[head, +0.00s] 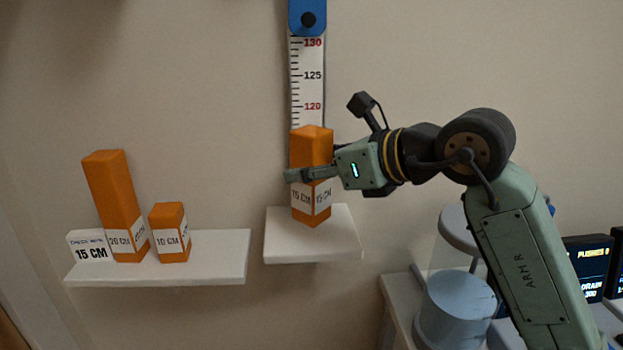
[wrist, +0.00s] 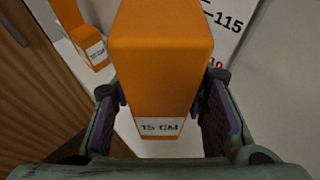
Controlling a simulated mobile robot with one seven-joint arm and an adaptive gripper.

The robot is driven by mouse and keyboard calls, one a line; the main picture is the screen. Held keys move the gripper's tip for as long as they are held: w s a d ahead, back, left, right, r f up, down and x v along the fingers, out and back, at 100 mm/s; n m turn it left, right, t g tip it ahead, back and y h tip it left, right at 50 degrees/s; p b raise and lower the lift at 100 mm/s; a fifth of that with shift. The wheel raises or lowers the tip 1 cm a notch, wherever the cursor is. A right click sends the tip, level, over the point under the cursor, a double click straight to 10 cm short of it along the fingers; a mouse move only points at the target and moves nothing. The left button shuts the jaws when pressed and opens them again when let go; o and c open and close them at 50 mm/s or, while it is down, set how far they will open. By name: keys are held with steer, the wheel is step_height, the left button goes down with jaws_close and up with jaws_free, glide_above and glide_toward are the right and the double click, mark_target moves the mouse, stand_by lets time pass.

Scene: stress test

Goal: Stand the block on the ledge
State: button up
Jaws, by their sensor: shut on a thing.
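The orange block labelled 15 CM (head: 311,145) is upright in my gripper (head: 306,175), above the small white ledge (head: 285,240) on the wall. Its lower end overlaps the middle of the ledge top in the head view. I cannot tell whether it touches the ledge or hangs just over it. In the wrist view the block (wrist: 160,60) fills the middle, with a finger on each side. My gripper is shut on it at about mid-height, reaching in from the right. The block hides part of the ledge.
A longer white ledge (head: 215,262) at left bears a tall orange 20 CM block (head: 112,185), a short 10 CM block (head: 169,217) and a 15 CM sign (head: 90,247). A wall ruler (head: 308,80) hangs behind the held block. A grey-blue canister (head: 455,312) stands lower right.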

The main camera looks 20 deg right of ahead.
mark_target(324, 187)
step_height(324, 187, down, 3)
steer(key=shift+r+p, duration=0.1)
steer(key=shift+p, duration=0.4)
steer(key=shift+f+b, duration=0.4)
steer(key=o, duration=1.4)
steer(key=shift+r, duration=0.1)
steer(key=shift+r+p, duration=0.15)
steer(key=shift+p, duration=0.15)
steer(key=shift+s+d, duration=0.15)
steer(key=shift+s, duration=0.05)
steer(key=b+v, duration=0.3)
steer(key=v, duration=0.8)
steer(key=shift+s+d+r+b, duration=0.15)
steer(key=shift+s+b, duration=0.1)
steer(key=shift+b, duration=0.05)
